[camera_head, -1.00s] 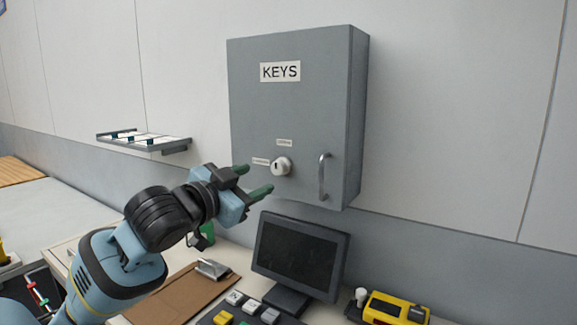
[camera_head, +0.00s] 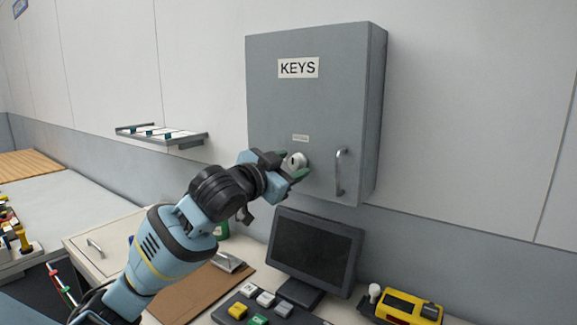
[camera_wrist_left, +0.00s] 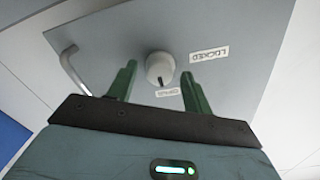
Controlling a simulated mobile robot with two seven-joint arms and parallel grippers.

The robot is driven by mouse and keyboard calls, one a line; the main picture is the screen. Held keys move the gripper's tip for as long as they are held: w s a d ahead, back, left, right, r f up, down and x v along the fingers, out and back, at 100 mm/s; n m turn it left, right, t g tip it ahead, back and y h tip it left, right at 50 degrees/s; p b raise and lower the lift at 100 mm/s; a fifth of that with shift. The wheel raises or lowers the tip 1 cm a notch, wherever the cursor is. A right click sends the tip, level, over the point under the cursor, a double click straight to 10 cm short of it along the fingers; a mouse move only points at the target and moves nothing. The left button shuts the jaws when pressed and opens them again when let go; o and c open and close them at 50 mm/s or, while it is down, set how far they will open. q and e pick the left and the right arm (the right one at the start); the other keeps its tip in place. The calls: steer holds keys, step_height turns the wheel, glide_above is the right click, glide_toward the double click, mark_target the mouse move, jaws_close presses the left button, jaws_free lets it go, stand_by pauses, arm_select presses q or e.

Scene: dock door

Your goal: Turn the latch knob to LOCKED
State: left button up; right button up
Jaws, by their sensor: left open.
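The white latch knob (camera_head: 296,161) is on the front of the grey KEYS cabinet (camera_head: 300,105). In the left wrist view the knob (camera_wrist_left: 160,68) shows a dark pointer mark aimed at the OPEN label (camera_wrist_left: 167,92); the LOCKED label (camera_wrist_left: 209,54) is to its right. My left gripper (camera_head: 292,166) is open, its green fingers at the knob. In the wrist view its fingertips (camera_wrist_left: 161,72) stand on either side of the knob, with gaps showing. In the head view the gripper hides the OPEN label and part of the knob. My right gripper is not in view.
A cabinet handle (camera_head: 340,172) stands out right of the knob. Below are a dark monitor (camera_head: 315,243), a button panel (camera_head: 262,308), a clipboard (camera_head: 200,290) and a yellow device (camera_head: 405,306). A small wall shelf (camera_head: 170,137) is to the left.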

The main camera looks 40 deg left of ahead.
arm_select(q)
steer(key=shift+w, duration=0.1)
steer(key=c, duration=1)
steer(key=shift+o, duration=0.2)
